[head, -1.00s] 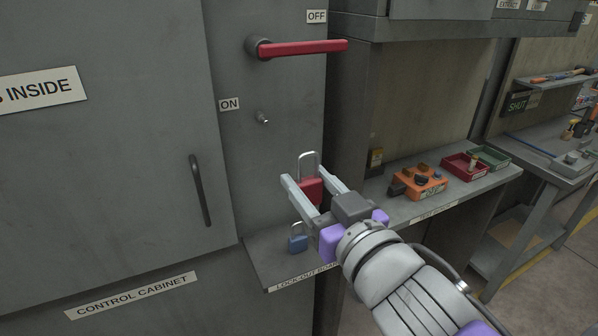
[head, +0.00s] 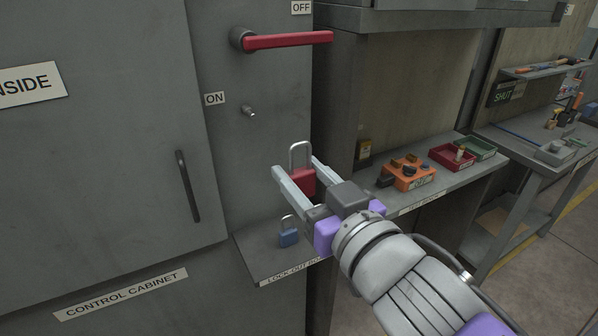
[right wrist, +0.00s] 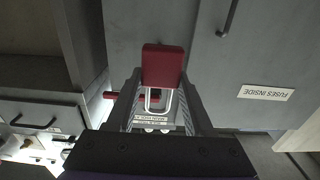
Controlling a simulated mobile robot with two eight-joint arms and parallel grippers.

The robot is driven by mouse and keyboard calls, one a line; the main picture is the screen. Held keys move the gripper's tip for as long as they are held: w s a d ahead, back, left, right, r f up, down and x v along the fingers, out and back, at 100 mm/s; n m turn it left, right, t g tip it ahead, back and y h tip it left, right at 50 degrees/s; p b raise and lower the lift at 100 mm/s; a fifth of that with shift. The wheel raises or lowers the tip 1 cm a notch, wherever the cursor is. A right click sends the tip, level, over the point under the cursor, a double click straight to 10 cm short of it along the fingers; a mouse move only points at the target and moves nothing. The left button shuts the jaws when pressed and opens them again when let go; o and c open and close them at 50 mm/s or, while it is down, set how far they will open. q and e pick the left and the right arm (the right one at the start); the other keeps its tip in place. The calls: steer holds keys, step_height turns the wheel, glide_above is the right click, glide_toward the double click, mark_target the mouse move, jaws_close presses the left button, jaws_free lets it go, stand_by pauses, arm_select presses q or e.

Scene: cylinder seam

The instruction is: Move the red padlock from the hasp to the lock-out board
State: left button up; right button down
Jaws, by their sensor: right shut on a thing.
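The red padlock (head: 302,181) is between the fingers of my right gripper (head: 297,168), which is shut on it. Its silver shackle points up in the head view. The padlock appears held above the lock-out board (head: 262,262), a grey shelf with a label on its front edge. In the right wrist view the red body (right wrist: 163,66) shows between the fingers, with the shackle toward the palm. A small metal fitting (head: 249,111) on the cabinet, near the ON label, holds no padlock. My left gripper is not in view.
A blue padlock (head: 288,236) stands on the lock-out board, below my right gripper. The red switch handle (head: 288,40) is on the cabinet above. An orange block (head: 408,174), a red tray (head: 452,158) and a green tray (head: 476,148) are on the shelf to the right.

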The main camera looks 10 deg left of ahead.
mark_target(304, 177)
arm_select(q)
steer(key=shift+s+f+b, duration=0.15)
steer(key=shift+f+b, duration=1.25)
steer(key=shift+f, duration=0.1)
arm_select(e)
steer(key=shift+v, duration=2.5)
